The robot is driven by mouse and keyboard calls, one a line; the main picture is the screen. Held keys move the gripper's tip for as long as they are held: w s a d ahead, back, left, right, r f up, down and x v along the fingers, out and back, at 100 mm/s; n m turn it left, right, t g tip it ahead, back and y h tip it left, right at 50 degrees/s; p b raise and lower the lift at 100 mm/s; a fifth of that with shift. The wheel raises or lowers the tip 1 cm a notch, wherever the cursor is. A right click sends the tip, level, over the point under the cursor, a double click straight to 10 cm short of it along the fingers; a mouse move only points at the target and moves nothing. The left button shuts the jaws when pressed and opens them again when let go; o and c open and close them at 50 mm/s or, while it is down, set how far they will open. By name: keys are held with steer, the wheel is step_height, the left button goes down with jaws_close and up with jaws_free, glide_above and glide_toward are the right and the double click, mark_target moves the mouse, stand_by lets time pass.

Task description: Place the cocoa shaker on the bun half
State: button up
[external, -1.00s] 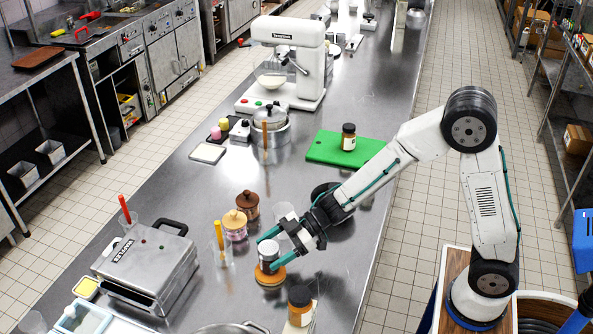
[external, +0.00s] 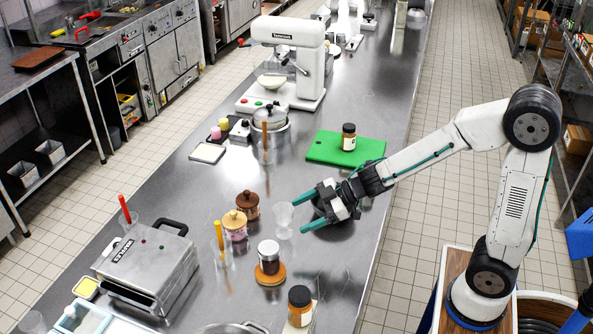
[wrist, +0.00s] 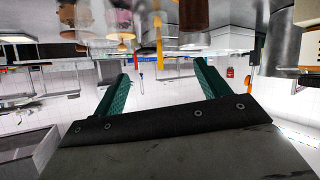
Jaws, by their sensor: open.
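The cocoa shaker (external: 268,250), a small jar with a silver top and dark brown lower body, stands upright on the orange-brown bun half (external: 271,279) on the steel counter. The bun half's rim shows all around the shaker's base. My gripper (external: 299,216) is open and empty, up and to the right of the shaker in the external view and clear of it. Its two green fingers are spread wide in the wrist view (wrist: 161,72), with nothing between them.
A clear glass cup (external: 283,218) stands close to my fingertips. Lidded jars (external: 235,226) and a glass with a yellow handle (external: 221,255) are left of the shaker. A green board (external: 330,148) lies behind.

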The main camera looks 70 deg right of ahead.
steer(key=s+d+r+m+g+h, duration=0.2)
steer(key=s+d+r+m+h, duration=0.35)
steer(key=s+d+h, duration=0.35)
steer(key=s+a+f+m+g+y, duration=0.1)
steer(key=s+a+g, duration=0.3)
steer(key=s, duration=0.8)
steer(key=s+a+m+g+y, duration=0.1)
steer(key=s+a+g, duration=0.3)
steer(key=s, duration=0.8)
steer(key=shift+a+f+y, duration=0.15)
steer(key=shift+f+y, duration=0.25)
steer(key=shift+y, duration=0.1)
